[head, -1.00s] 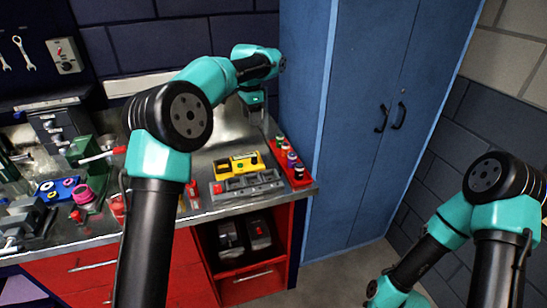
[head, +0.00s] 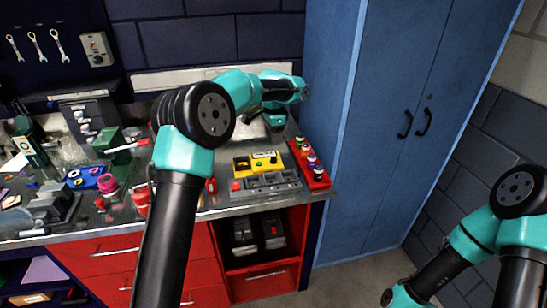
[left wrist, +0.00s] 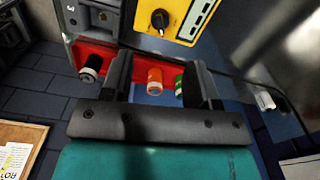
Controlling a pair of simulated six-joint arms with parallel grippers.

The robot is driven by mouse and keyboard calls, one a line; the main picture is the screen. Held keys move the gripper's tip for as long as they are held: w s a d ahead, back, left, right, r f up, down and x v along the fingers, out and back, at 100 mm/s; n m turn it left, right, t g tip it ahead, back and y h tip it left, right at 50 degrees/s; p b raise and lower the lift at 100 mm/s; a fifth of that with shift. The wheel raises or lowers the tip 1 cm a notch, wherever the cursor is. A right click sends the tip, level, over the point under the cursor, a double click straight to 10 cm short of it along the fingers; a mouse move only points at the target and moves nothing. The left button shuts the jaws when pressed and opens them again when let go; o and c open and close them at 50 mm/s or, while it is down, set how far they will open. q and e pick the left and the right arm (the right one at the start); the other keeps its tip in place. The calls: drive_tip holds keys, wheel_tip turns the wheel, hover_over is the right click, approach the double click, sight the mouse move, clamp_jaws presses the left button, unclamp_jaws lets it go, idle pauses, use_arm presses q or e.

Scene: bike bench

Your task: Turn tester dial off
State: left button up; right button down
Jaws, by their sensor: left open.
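The yellow tester (head: 258,163) sits on the bench top near its right end, just behind a grey tray. In the left wrist view, the tester's yellow face (left wrist: 182,30) is at the top, with a black dial (left wrist: 159,19) on it. The dial's pointer direction is too small to tell surely. My left gripper (head: 275,125) is above and behind the tester, apart from it. In the left wrist view its fingers (left wrist: 162,78) are spread with nothing held between them. My right gripper is out of view; only parts of my right arm show.
A red tray (head: 322,184) with several coloured-top bottles stands right of the tester; its bottles show between and beside my fingers. The grey tray (head: 266,186) lies in front. A blue cabinet (head: 375,130) stands close on the right. The left bench is cluttered.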

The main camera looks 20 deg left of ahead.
sight(273, 159)
use_arm(q)
wheel_tip(273, 159, down, 10)
drive_tip(key=shift+r, duration=0.1)
drive_tip(key=shift+c, duration=0.3)
drive_tip(key=c, duration=0.9)
drive_tip(key=shift+n, duration=0.3)
drive_tip(key=n, duration=1.1)
idle(0.4)
